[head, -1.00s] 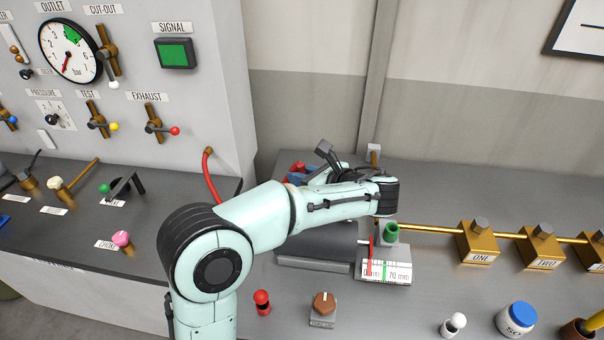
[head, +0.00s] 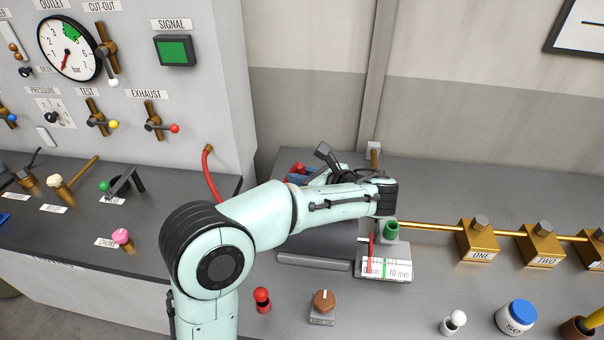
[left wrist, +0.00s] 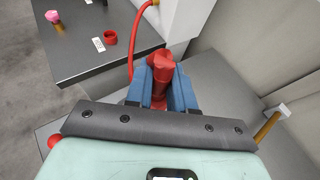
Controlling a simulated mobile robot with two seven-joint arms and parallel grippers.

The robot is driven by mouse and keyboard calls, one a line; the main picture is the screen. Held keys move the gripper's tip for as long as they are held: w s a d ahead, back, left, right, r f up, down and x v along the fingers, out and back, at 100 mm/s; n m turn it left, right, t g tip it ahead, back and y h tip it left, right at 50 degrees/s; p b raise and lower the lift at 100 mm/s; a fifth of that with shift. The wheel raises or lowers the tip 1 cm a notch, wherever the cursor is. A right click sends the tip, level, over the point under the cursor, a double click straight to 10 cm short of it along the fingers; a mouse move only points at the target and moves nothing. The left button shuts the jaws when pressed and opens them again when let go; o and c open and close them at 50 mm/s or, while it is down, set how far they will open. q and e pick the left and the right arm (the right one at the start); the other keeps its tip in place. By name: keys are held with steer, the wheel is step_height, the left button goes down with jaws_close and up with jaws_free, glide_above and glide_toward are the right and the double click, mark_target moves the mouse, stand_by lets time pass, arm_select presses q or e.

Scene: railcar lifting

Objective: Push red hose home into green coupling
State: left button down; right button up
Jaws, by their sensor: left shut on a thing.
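My left gripper (head: 302,172) is shut on the red hose end, partly hidden by my arm in the head view. In the left wrist view its blue fingers (left wrist: 160,92) clasp the red hose end (left wrist: 160,70) from both sides. The red hose (head: 211,178) hangs in a curve from the grey cabinet and also shows in the left wrist view (left wrist: 134,45). The green coupling (head: 391,230) stands on a grey block, right of the gripper and just below my wrist. I cannot see contact between hose end and coupling. My right gripper is not in view.
A white scale card (head: 385,269) with red and green marks fronts the block. A brass pipe (head: 425,227) runs right to brass blocks (head: 478,240). A red knob (head: 262,297) and brown dial (head: 324,301) stand in front. The gauge cabinet (head: 180,85) rises left.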

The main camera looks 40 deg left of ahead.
arm_select(q)
steer(key=shift+f+b, duration=0.4)
steer(key=shift+f, duration=1.05)
steer(key=c, duration=0.9)
jaws_free()
steer(key=v, duration=1.3)
steer(key=shift+d+p, duration=0.25)
steer(key=shift+p, duration=0.1)
